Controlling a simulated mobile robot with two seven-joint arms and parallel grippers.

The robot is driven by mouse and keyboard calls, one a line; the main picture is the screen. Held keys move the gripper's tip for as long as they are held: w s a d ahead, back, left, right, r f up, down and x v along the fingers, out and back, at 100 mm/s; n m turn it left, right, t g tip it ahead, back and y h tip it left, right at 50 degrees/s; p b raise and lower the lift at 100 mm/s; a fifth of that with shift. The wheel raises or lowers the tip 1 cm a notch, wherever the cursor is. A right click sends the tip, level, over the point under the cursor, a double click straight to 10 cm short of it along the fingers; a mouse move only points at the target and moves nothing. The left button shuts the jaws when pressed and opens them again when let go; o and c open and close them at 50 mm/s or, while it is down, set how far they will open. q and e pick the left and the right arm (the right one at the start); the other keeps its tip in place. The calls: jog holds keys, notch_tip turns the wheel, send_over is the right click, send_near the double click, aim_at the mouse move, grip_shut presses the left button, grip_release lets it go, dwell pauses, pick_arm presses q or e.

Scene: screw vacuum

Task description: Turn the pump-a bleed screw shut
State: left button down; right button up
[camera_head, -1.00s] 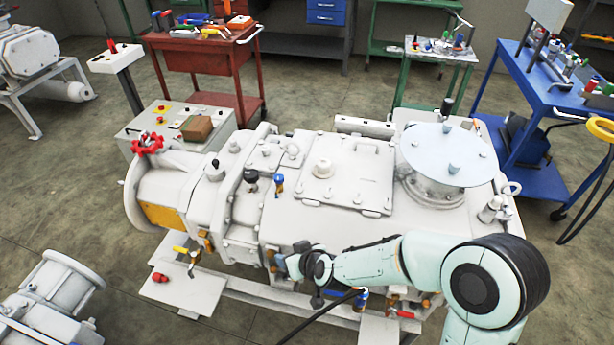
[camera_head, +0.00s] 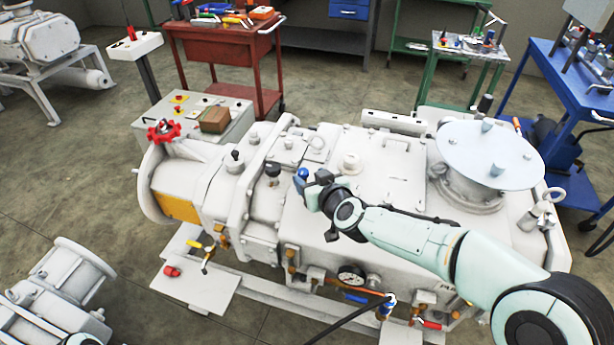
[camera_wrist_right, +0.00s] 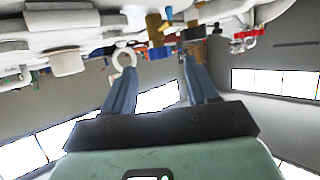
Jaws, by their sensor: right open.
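The pump (camera_head: 400,190) is a large off-white machine across the middle of the head view. A small blue-capped screw (camera_head: 302,174) stands on its top; it looks like the bleed screw, but I see no label. My right gripper (camera_head: 310,190) is right beside it and partly hides it. In the right wrist view, my right gripper (camera_wrist_right: 155,64) is open, its two fingers apart. A brass fitting with a blue cap (camera_wrist_right: 158,53) shows between and beyond the fingertips. I cannot tell whether the fingers touch it. My left gripper is not in view.
A dark knob (camera_head: 272,171) stands left of the blue cap. A raised cover (camera_head: 375,165) and a round flange plate (camera_head: 489,155) lie to the right. A red handwheel (camera_head: 163,131) is at the pump's left end. A pressure gauge (camera_head: 351,276) sits on the front.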

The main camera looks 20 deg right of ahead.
aim_at(304, 172)
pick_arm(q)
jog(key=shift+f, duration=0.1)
pick_arm(e)
jog(key=shift+x, duration=1.7)
